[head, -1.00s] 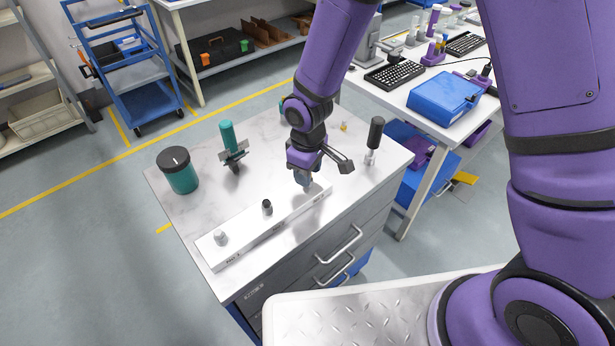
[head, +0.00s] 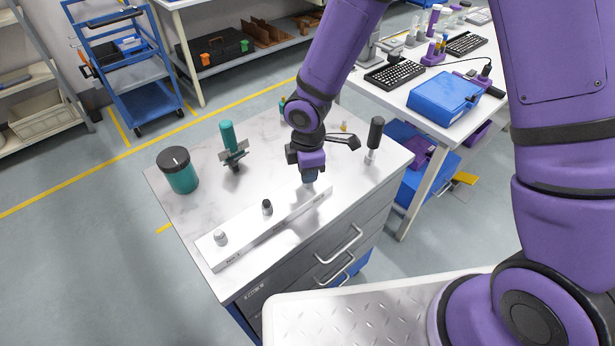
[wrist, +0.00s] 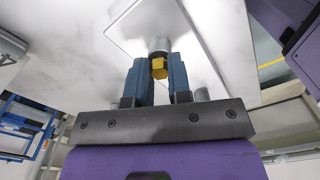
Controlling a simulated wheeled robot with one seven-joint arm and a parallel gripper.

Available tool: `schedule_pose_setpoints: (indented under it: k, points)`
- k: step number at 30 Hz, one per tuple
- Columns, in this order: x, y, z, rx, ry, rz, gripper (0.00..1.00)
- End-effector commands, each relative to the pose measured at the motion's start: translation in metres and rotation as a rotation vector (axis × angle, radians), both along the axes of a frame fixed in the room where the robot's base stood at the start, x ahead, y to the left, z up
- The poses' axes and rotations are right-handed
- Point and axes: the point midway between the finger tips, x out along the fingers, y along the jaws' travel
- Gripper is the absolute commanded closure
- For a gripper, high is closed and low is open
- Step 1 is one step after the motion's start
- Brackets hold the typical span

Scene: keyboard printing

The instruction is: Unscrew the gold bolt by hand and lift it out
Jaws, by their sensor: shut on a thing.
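The gold bolt (wrist: 159,68) shows in the wrist view as a hexagonal gold head between the fingers of my gripper (wrist: 158,75). My gripper is shut on it. A grey round post or collar (wrist: 158,45) sits right beyond the gold head. In the head view my gripper (head: 310,178) points down at the right end of the white bar (head: 240,233), and the bolt is hidden there. Two other fasteners stand on the bar: a dark one (head: 267,207) in the middle and a light grey one (head: 221,238) at the left end.
On the cabinet top stand a teal jar with a dark lid (head: 178,170), a teal-handled tool (head: 232,148) behind the bar, and a black-handled screwdriver (head: 375,138) to the right. A table with keyboards (head: 394,74) and a blue box (head: 443,95) is behind.

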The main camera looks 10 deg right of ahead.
Motion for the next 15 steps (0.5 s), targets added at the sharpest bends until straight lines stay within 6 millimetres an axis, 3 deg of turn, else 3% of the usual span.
schedule_pose_setpoints:
  k: [6,15]
  points:
    - [0.0005,-0.0006,0.0003,0.001,0.0,0.419,1.0]
    - [0.0005,0.0003,0.0066,0.0,-0.002,0.403,1.0]
